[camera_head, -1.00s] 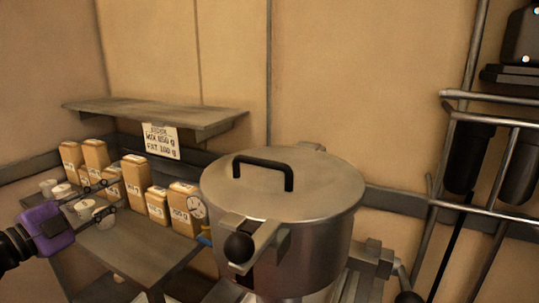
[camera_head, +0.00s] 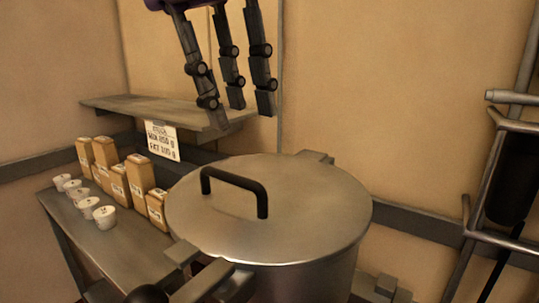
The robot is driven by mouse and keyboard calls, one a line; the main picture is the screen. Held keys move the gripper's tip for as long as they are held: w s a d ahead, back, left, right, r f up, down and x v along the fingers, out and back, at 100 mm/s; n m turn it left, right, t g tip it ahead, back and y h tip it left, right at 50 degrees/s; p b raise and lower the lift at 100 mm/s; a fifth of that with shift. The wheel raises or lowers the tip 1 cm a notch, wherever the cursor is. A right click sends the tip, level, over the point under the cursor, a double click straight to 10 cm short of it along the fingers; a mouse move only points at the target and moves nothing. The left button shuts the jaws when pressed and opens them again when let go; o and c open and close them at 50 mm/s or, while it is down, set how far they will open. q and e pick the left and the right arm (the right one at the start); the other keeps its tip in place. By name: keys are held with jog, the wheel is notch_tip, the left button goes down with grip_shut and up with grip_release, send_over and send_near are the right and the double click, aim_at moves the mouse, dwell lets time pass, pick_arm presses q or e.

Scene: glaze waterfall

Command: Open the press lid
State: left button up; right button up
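The press (camera_head: 300,278) is a round metal pot with a flat metal lid (camera_head: 305,205). The lid lies level on the rim and is closed. A black bar handle (camera_head: 233,181) stands on its left part. A latch lever (camera_head: 208,280) with a black ball knob (camera_head: 147,294) sits at the front left, partly cut by the bottom edge. My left gripper (camera_head: 237,103) hangs at the top with its fingers pointing down. The fingers are spread apart with nothing between them, above and behind the handle, not touching it. My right gripper is out of view.
A wall shelf (camera_head: 115,103) with a paper sign (camera_head: 162,140) is behind the fingers. Several brown packets (camera_head: 138,180) and white cups (camera_head: 104,217) stand on a side table (camera_head: 125,250). Metal rails (camera_head: 500,165) stand at the right.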

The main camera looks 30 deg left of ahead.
aim_at(227, 174)
pick_arm(q)
jog(key=f, duration=0.2)
jog(key=a+f+n, duration=0.1)
jog(key=f, duration=0.1)
jog(key=f+n, duration=0.1)
jog(key=f, duration=0.2)
jog(key=shift+s+a+g+y, duration=0.25)
jog(key=shift+a+g+y, duration=0.05)
jog(key=shift+a, duration=0.05)
jog(key=shift+d+f, duration=0.1)
jog(key=shift+f, duration=0.35)
jog(key=shift+w, duration=0.1)
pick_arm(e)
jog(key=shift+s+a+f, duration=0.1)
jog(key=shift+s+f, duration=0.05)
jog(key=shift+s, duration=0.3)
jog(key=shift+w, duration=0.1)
pick_arm(q)
grip_shut()
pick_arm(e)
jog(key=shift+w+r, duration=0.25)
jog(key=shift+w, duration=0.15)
